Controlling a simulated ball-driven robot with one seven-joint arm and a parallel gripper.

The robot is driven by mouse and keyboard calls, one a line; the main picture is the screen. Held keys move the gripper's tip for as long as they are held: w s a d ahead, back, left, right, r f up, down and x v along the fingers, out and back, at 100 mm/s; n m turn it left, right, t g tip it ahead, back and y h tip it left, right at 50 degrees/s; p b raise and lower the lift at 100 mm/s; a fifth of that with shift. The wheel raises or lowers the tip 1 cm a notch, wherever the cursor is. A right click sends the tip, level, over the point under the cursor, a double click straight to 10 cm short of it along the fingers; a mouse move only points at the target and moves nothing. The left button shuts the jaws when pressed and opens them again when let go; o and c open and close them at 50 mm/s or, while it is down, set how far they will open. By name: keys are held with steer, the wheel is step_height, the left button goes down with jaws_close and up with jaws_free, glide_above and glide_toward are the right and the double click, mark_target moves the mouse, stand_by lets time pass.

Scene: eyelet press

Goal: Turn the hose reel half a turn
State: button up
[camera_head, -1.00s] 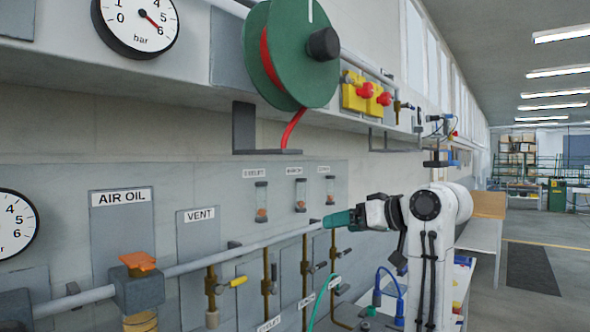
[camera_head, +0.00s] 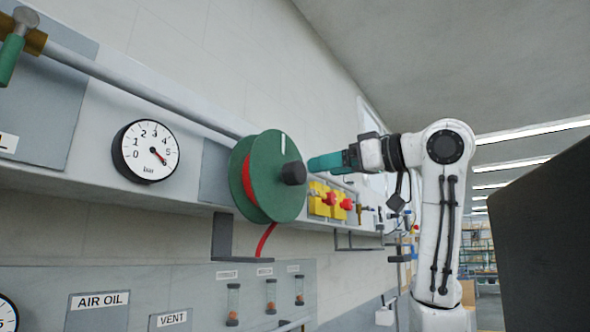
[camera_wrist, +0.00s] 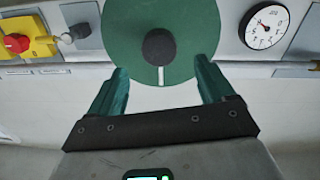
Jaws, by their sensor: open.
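The hose reel (camera_head: 268,190) is a green disc on the wall rail with a red hose wound behind it. A dark round knob (camera_head: 293,173) sticks out at its middle, and a white mark (camera_head: 283,144) points up in the head view. In the wrist view the reel (camera_wrist: 195,35) fills the upper middle, with the knob (camera_wrist: 160,47) between and beyond the fingertips. My gripper (camera_head: 318,163) has teal fingers and is raised to the right of the knob. In the wrist view my gripper (camera_wrist: 161,80) is open and empty, apart from the knob.
Yellow blocks with red knobs (camera_head: 329,203) sit just right of the reel. A pressure gauge (camera_head: 146,151) is on its left. A dark bracket (camera_head: 235,245) and the red hose end (camera_head: 265,240) hang below. A large dark panel (camera_head: 535,235) stands at the right.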

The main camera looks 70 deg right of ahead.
mark_target(301, 172)
steer(key=p+x, duration=0.2)
steer(key=x, duration=0.6)
steer(key=shift+w+d+p, duration=0.15)
steer(key=shift+p, duration=0.15)
steer(key=shift+c, duration=0.3)
steer(key=c, duration=1.4)
steer(key=shift+c, duration=0.2)
